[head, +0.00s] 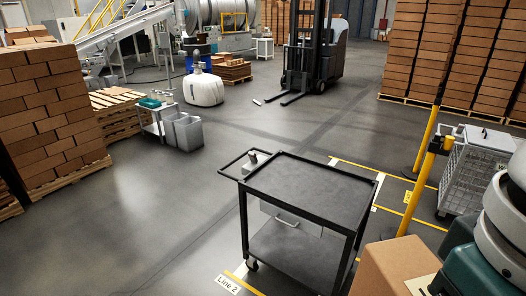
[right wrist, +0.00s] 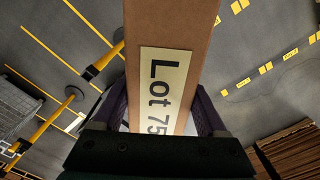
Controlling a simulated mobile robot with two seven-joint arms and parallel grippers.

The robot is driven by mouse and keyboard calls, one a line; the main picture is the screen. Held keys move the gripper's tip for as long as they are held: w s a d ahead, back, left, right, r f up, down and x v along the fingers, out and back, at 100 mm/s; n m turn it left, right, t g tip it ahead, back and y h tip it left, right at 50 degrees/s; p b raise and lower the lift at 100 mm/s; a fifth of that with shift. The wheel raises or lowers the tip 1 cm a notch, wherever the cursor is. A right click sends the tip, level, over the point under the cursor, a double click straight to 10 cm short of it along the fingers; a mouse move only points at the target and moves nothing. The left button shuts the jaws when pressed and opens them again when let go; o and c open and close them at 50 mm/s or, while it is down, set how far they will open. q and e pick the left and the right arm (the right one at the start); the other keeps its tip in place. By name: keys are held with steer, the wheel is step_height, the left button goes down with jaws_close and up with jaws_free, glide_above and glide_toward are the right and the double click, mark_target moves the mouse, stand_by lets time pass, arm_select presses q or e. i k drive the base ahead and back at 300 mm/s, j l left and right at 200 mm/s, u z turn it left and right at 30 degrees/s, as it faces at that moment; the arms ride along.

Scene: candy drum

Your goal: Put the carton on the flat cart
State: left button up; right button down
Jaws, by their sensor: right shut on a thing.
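The brown carton (head: 392,266) is at the bottom right of the head view, partly cut off by the frame edge. In the right wrist view the carton (right wrist: 168,28) stands between the fingers of my right gripper (right wrist: 160,112), which is shut on it. A cream label reading "Lot 75" faces that camera. The black two-shelf cart (head: 308,188), with a flat top, stands in the middle front of the head view. My left gripper is not in view.
The cart's top is bare except for a small item by its handle; a grey box sits below. Yellow posts (head: 420,182) and a wire cage trolley (head: 474,170) stand right. Stacked cartons (head: 48,112) stand left. The floor left of the cart is clear.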

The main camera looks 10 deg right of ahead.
mark_target(288, 186)
steer(key=i, duration=2.05)
steer(key=i+j+z, duration=0.1)
steer(key=i+z, duration=0.25)
steer(key=i, duration=0.2)
steer(key=i+j+z, duration=0.35)
steer(key=i, duration=0.2)
steer(key=i+j+z, duration=0.35)
steer(key=i, duration=0.2)
